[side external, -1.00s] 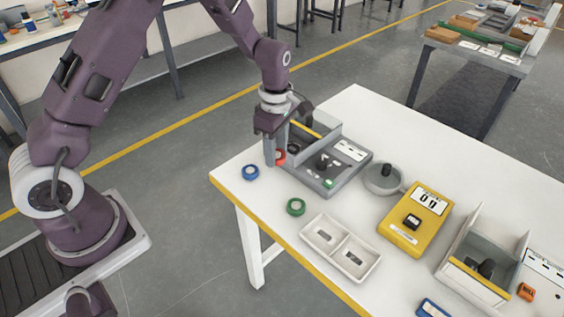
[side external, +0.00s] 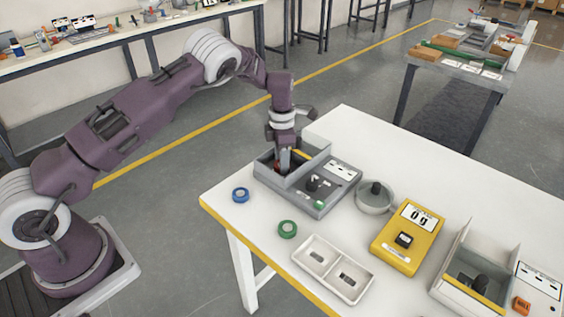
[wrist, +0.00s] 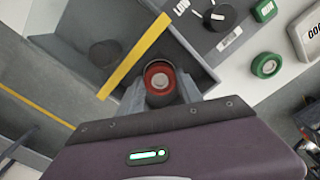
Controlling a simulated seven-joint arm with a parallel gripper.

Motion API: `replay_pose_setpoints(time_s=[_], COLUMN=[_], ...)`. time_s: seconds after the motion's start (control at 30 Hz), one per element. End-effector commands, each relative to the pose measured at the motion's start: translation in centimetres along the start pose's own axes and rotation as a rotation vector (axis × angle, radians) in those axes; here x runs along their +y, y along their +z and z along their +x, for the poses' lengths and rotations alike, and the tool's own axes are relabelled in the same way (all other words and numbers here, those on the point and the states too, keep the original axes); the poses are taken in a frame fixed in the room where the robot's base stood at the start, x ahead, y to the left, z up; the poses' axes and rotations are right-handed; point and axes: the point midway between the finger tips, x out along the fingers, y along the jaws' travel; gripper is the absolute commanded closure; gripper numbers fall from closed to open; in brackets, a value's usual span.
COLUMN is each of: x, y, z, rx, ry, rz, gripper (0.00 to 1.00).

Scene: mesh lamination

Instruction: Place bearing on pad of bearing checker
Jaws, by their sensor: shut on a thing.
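The red bearing (wrist: 158,80), a red ring with a pale centre, is between the fingers of my gripper (wrist: 160,92), which is shut on it. In the side view my gripper (side external: 283,166) reaches down into the walled bay of the grey bearing checker (side external: 330,200), and its walls hide most of the bearing. In the wrist view the bearing is beside the yellow-edged wall (wrist: 135,55), above a dark round part that may be the pad. I cannot tell whether they touch.
A blue ring (side external: 240,195) and a green ring (side external: 287,229) lie on the white table in front of the checker. A white two-part tray (side external: 346,289), a grey round dish (side external: 362,205), a yellow meter (side external: 391,258) and another walled grey station (side external: 452,288) stand to the right.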

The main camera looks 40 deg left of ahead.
Motion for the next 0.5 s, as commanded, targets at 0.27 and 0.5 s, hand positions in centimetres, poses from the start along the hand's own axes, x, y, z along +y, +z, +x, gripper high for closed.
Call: replay_pose_setpoints(time_s=[0.27,0.5], x=[-0.02,-0.03], y=[0.04,0.04], z=[0.51,0.7], rx=[-0.001,-0.001], ry=[0.0,0.0], rz=[0.001,0.001], gripper=[1.0,0.36])
